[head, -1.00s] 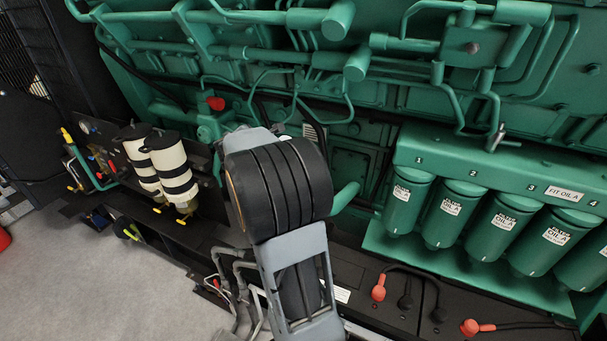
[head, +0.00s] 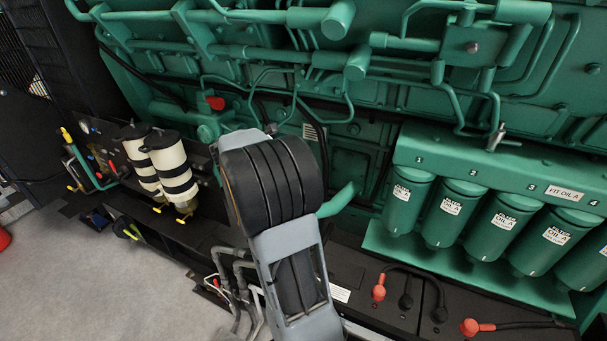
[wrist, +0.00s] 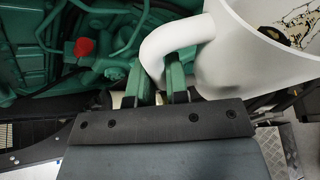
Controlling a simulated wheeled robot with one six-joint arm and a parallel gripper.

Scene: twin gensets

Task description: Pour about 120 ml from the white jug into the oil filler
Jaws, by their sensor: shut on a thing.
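The white jug (wrist: 232,62) fills the upper right of the wrist view, with its rounded handle (wrist: 172,40) toward the left. My gripper (wrist: 160,85) has its green fingers at the lower part of this handle and is shut on it. The jug's open mouth faces the camera in part, and dark and yellowish patches show inside. I cannot tell the level of the liquid. In the head view my arm hides the gripper and the jug. I cannot make out the oil filler for certain in either view.
A green engine (head: 400,95) fills the back. Green oil filter canisters (head: 450,215) hang at right. A red knob (head: 215,103) sits on the engine, left of my arm. Two cream cylinders (head: 170,165) stand further left. Grey floor (head: 90,280) is open at lower left.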

